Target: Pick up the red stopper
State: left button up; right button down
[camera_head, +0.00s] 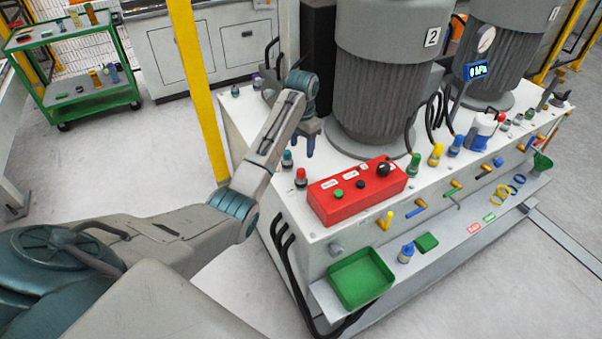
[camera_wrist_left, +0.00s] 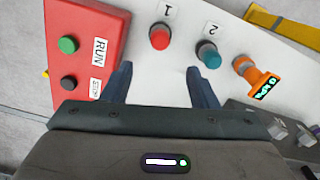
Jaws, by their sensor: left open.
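A red stopper (camera_head: 301,176) with a dark base stands on the white bench top, left of the red control box. It shows as a round red cap (camera_wrist_left: 160,36) beside a label "1" in the left wrist view. A teal stopper (camera_head: 287,157) stands beside it, and also shows in the left wrist view (camera_wrist_left: 208,55) beside a label "2". My left gripper (camera_head: 303,148) is open and empty above the bench, behind the two stoppers. In the left wrist view its fingers (camera_wrist_left: 158,70) point toward the red stopper, which lies beyond the fingertips. My right gripper is out of view.
The red control box (camera_head: 340,201) with buttons stands close by. An orange device with a small display (camera_wrist_left: 258,78) stands near the teal stopper. A large grey motor (camera_head: 385,80) rises behind. A green tray (camera_head: 361,279) sits on the front shelf.

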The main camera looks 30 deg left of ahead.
pick_arm(q)
jog(key=p, duration=0.1)
send_over(301, 170)
notch_tip(301, 170, down, 4)
jog(key=shift+w+f, duration=0.15)
jog(key=shift+f, duration=0.35)
jog(key=f+p, duration=0.2)
jog(key=f, duration=0.2)
jog(key=shift+s+f, duration=0.15)
jog(key=shift+s, duration=0.05)
jog(key=shift+f, duration=0.2)
grip_shut()
